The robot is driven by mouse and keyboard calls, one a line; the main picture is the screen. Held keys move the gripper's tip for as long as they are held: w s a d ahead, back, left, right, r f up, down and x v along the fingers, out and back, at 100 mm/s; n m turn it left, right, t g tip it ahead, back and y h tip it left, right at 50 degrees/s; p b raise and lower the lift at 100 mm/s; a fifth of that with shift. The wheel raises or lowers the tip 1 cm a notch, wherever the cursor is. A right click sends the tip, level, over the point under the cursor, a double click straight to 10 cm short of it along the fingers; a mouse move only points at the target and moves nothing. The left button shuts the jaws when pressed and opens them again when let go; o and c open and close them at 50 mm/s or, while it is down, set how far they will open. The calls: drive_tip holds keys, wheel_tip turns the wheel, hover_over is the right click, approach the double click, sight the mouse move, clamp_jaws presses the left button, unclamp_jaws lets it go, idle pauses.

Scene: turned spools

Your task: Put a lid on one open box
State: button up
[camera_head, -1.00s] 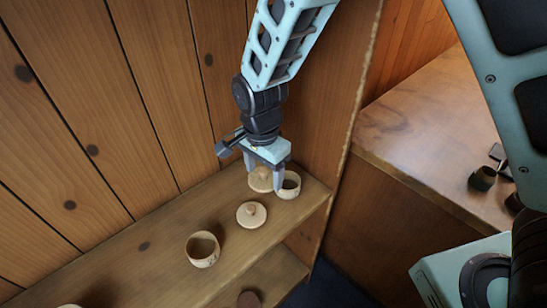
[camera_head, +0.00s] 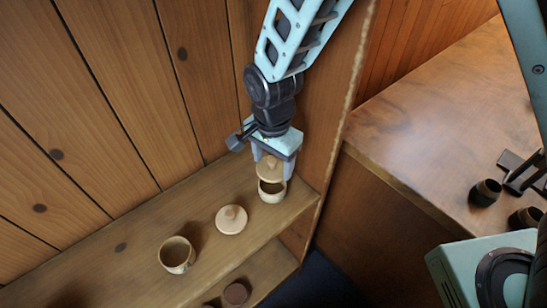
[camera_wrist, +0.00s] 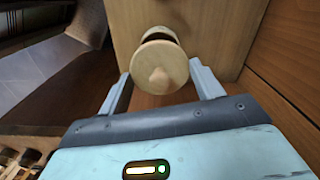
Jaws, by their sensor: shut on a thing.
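My gripper (camera_head: 273,170) is shut on a pale wooden lid (camera_head: 268,171) with a small knob. It holds this lid over the open wooden box (camera_head: 272,193) at the right end of the shelf. The box's dark opening shows below the lid, so the lid is not seated on it. In the wrist view the held lid (camera_wrist: 160,70) is between the fingers and partly hides the box (camera_wrist: 157,33) behind it. A second knobbed lid (camera_head: 231,221) lies on the shelf to the left. A second open box (camera_head: 177,255) stands farther left, its dark inside showing.
The wooden shelf (camera_head: 130,262) runs along a plank wall, with an upright panel close right of the held lid. A dark round thing (camera_head: 236,294) is on a lower shelf. Dark cups (camera_head: 485,192) and a black stand (camera_head: 522,172) are on the right-hand counter.

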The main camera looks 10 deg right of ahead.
sight(273, 169)
drive_tip(key=shift+f+b, duration=2.05)
drive_tip(key=shift+f, duration=0.25)
drive_tip(key=shift+f+p, duration=0.2)
drive_tip(key=shift+p, duration=0.25)
drive_tip(key=o, duration=1.2)
drive_tip(key=shift+o, duration=0.2)
drive_tip(key=shift+r, duration=0.2)
drive_tip(key=shift+r+p, duration=0.4)
drive_tip(key=shift+p, duration=0.2)
drive_tip(key=shift+r+p, duration=0.25)
drive_tip(key=shift+p, duration=0.05)
